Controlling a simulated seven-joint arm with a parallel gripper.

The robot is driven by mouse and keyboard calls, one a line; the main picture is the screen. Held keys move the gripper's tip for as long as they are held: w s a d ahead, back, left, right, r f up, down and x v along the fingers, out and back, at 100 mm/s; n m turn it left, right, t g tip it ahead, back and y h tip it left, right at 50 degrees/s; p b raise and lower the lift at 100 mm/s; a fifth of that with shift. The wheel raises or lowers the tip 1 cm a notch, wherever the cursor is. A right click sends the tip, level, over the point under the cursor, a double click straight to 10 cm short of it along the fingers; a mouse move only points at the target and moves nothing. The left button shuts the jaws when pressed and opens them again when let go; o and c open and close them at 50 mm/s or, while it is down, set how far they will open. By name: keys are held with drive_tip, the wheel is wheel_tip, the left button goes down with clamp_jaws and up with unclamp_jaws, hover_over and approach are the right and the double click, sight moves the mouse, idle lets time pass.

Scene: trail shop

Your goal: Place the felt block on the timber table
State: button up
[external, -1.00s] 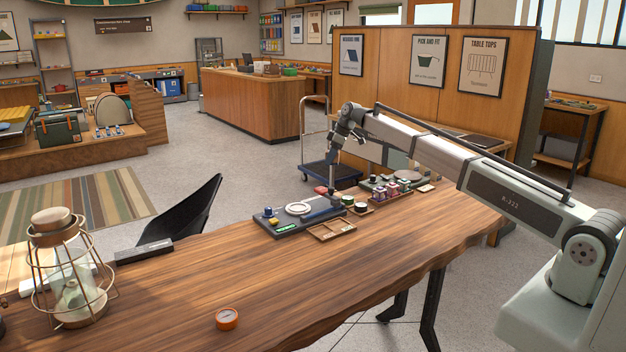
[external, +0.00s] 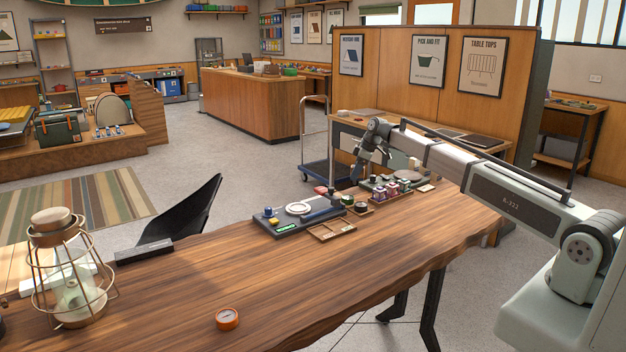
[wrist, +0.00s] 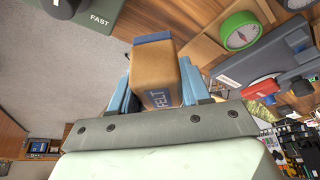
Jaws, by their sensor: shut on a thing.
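The felt block (wrist: 158,72) is a tan block with a blue end and FELT lettering, seen in the wrist view. My gripper (wrist: 152,88) is shut on it, with a blue finger on each side. The timber table (external: 300,275) is the long wooden table with a wavy edge in the external view. There my gripper (external: 357,178) hangs at the table's far side, near the cluster of small items. The block is too small to make out in that view. The wrist view shows grey floor at left and table items at right, below the block.
A dark tray with a white ring (external: 298,209), a shallow wooden tray (external: 332,231) and several small jars crowd the table's far end. A wire lantern (external: 68,275) and an orange compass (external: 228,318) stand nearer. The middle of the table is clear. A cart (external: 316,172) stands behind.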

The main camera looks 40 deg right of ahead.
sight(355, 192)
drive_tip(key=shift+f, duration=2.75)
drive_tip(key=shift+f, duration=0.15)
drive_tip(key=o, duration=1.1)
drive_tip(key=shift+c, duration=0.2)
drive_tip(key=v, duration=1.2)
